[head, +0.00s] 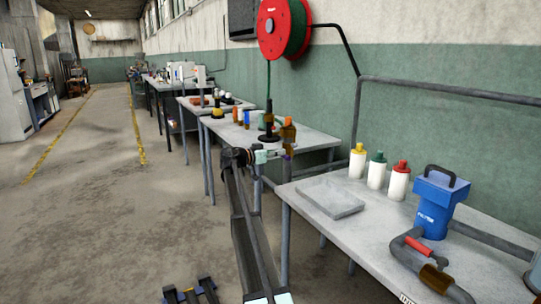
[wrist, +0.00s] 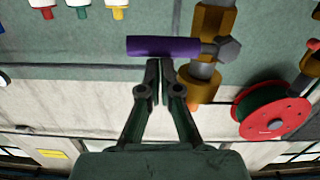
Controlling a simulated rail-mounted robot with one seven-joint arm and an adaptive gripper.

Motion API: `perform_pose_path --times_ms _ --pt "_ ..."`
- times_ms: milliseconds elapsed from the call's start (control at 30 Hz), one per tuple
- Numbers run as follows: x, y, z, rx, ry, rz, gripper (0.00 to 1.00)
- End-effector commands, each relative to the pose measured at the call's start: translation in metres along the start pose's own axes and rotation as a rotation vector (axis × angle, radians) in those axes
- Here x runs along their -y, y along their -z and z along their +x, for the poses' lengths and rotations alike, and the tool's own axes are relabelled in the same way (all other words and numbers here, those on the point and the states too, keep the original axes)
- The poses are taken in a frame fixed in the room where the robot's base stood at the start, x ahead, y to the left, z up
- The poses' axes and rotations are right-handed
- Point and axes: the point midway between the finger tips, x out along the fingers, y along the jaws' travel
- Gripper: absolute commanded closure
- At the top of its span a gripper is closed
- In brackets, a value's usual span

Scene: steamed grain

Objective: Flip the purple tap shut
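The purple tap handle (wrist: 163,47) lies level across the wrist view, sticking out left from a grey hex nut (wrist: 229,49) on a brass-coloured pipe fitting (wrist: 214,19). In the head view only a small purple patch (head: 288,157) shows below the brass fitting (head: 288,132). My gripper (wrist: 159,62) has its two fingers together with nothing between them. Its tips are right at the handle's lower edge in the wrist view, near its middle. I cannot tell whether they touch it. In the head view my gripper (head: 270,155) is small, just left of the fitting.
A red hose reel (wrist: 274,114) is right of the fitting in the wrist view. The near table holds a grey tray (head: 331,198), capped bottles (head: 377,172), a blue pump-like unit (head: 438,200) and a pipe with a red handle (head: 419,247). The floor to the left is open.

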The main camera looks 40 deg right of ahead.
Motion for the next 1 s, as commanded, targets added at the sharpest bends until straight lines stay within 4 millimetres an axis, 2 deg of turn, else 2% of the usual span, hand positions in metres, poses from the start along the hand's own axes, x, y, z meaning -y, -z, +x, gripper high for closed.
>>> perform_pose_path --times_ms 567,767,900,1000 --pt "-0.002 -0.002 0.003 0.005 -0.005 -0.002 1.0" --pt "-0.003 0.017 -0.003 0.003 -0.003 0.0 1.0" --pt "-0.004 0.043 -0.01 0.001 -0.001 0.001 1.0" --pt "-0.005 0.04 -0.035 0.001 0.003 -0.002 1.0"
